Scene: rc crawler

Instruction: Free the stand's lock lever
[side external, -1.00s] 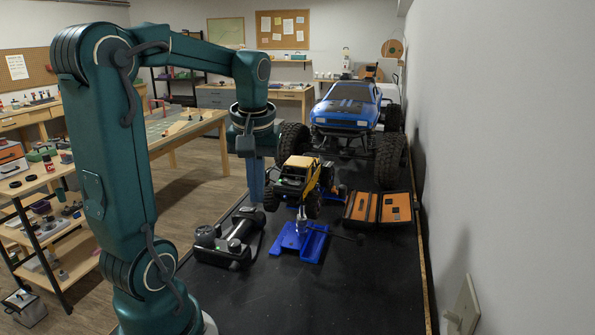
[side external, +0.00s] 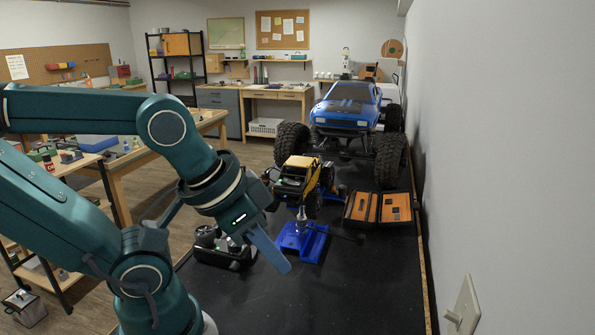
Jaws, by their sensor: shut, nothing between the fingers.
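The blue stand (side external: 310,243) sits on the black bench top and bears a small yellow crawler (side external: 297,178) on its post. A thin dark lever (side external: 345,236) with a dark knob reaches out from the stand's right side. My gripper (side external: 283,266) is shut and empty. It points down and to the right, in front of the stand's left side in the picture. I cannot tell from this view whether it touches the stand.
An open case with orange lining (side external: 380,208) lies to the right. A large blue truck (side external: 347,110) stands behind. The front of the bench (side external: 350,300) is clear.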

